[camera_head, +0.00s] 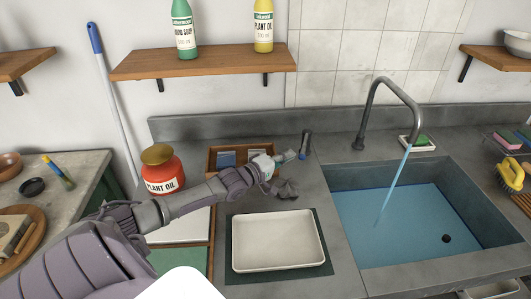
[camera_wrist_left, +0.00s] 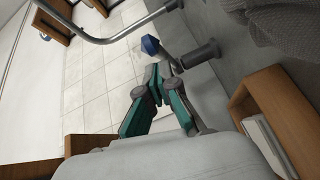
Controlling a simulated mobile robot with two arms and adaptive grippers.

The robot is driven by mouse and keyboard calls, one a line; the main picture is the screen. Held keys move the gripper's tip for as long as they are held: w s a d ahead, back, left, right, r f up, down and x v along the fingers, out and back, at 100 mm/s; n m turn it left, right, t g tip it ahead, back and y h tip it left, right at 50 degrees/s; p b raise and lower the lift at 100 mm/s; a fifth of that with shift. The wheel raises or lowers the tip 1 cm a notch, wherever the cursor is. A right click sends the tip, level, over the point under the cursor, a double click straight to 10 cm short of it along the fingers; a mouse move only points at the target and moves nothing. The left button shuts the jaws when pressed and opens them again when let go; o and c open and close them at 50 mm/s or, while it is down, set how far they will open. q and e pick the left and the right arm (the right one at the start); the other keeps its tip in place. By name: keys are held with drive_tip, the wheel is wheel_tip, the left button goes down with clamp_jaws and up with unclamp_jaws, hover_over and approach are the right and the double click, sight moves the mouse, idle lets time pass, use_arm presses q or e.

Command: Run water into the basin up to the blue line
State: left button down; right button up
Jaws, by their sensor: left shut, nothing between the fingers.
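The basin (camera_head: 487,206) is a grey sink set in the counter at the right. Blue water (camera_head: 395,222) covers its floor. A thin blue line runs along the water's back edge; I cannot tell any gap between them. A blue stream (camera_head: 394,185) falls from the curved grey tap (camera_head: 384,82) into the basin. Left of the tap stands a grey lever (camera_head: 306,140) with a blue tip, also seen in the left wrist view (camera_wrist_left: 150,45). My left gripper (camera_head: 289,157) is shut and empty, close beside the lever; contact is unclear. My right gripper is out of view.
A white tray (camera_head: 278,263) lies on a dark mat in front of my left gripper. A wooden box (camera_head: 213,160), a crumpled grey cloth (camera_head: 287,190) and a red plant oil jar (camera_head: 161,170) are near my left arm. A shelf (camera_head: 200,64) with bottles hangs above.

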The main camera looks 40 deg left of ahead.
use_arm(q)
drive_tip(key=s+a, duration=0.1)
drive_tip(key=s, duration=0.9)
drive_tip(key=shift+a+r, duration=0.25)
drive_tip(key=shift+r, duration=0.05)
drive_tip(key=shift+w, duration=0.1)
idle(3.3)
